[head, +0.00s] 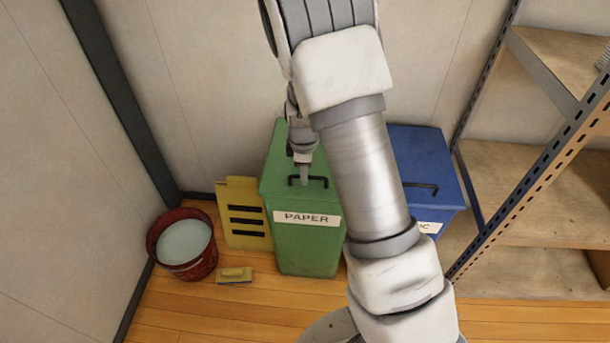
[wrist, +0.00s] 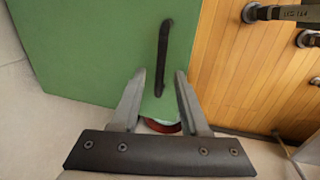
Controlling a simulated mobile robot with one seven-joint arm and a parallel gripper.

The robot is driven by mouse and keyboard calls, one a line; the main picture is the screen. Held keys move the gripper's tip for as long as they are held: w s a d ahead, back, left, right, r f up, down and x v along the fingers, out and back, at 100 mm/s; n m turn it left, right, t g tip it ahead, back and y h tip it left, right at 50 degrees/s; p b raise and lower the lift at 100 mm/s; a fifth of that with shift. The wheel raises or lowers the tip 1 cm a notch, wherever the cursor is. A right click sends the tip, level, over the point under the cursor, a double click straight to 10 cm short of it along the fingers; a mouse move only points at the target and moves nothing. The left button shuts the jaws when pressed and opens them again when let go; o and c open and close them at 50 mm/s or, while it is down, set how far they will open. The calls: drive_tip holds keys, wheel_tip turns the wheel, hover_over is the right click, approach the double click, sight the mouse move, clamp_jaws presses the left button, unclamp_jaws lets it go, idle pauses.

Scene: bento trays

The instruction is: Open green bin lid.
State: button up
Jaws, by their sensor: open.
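The green bin (head: 308,245) stands on the floor with a white PAPER label, and its lid (head: 280,165) is closed. A black bar handle (head: 318,180) runs along the lid near its front edge. My gripper (head: 304,178) points down over the lid at the handle in the head view. In the wrist view my gripper (wrist: 160,72) is open, and the near end of the black handle (wrist: 163,55) shows between its two fingers. The green lid (wrist: 95,45) fills the left of that view. I cannot tell whether the fingers touch the handle or the lid.
A blue bin (head: 425,160) with a black handle stands to the right, partly behind my arm. A yellow folded board (head: 241,195), a yellow brush (head: 234,275) and a red bucket (head: 190,265) are to the left. A metal shelf (head: 550,150) stands at the right.

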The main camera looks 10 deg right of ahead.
drive_tip(key=shift+f, duration=0.35)
drive_tip(key=shift+w, duration=0.1)
clamp_jaws()
idle(1.1)
